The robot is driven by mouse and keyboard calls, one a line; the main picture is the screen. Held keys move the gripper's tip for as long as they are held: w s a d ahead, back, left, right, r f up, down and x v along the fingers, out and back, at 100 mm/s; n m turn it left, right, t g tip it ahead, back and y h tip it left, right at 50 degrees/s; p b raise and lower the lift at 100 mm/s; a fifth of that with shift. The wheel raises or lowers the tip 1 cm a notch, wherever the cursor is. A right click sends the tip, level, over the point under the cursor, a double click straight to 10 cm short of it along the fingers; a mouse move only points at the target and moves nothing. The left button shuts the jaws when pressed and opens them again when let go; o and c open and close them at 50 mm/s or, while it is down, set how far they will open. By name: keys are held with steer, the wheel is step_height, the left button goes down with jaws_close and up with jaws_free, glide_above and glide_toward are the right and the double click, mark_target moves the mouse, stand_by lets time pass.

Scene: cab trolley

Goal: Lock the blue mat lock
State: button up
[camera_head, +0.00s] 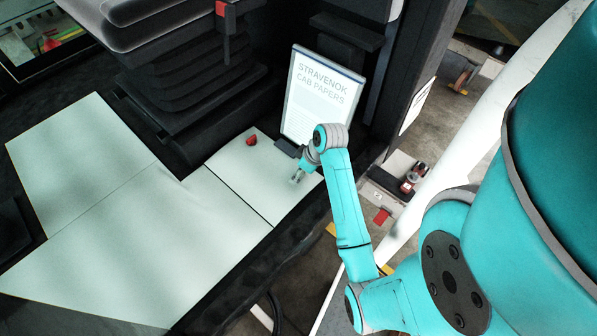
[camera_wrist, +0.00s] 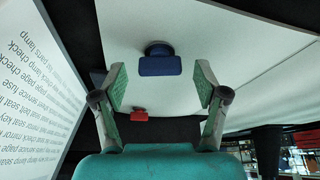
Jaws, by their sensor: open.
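The blue mat lock (camera_wrist: 160,66) shows in the wrist view, a blue tab on a dark round base on the pale mat (camera_wrist: 225,45). It lies ahead of my gripper (camera_wrist: 160,82), centred in the gap between the two green-padded fingers. The fingers are open and apart from it, with nothing held. In the head view my gripper (camera_head: 297,177) hangs low over the right mat panel (camera_head: 262,190); I cannot make out the blue lock there. A red lock (camera_head: 251,140) sits at the panel's far side and also shows in the wrist view (camera_wrist: 139,115).
A sign in a holder, "Stravenok cab papers" (camera_head: 322,95), stands close behind my gripper. The black seat (camera_head: 180,75) is at the back left. More pale mat (camera_head: 130,235) extends left, clear. A door step (camera_head: 390,190) lies to the right.

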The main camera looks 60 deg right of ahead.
steer(key=shift+w+f, duration=0.2)
steer(key=shift+f, duration=0.3)
steer(key=c, duration=1.2)
steer(key=shift+o, duration=0.2)
steer(key=shift+a+m+h, duration=0.1)
steer(key=shift+m+h, duration=0.5)
steer(key=shift+m, duration=1.1)
steer(key=o, duration=1.2)
steer(key=shift+c, duration=0.2)
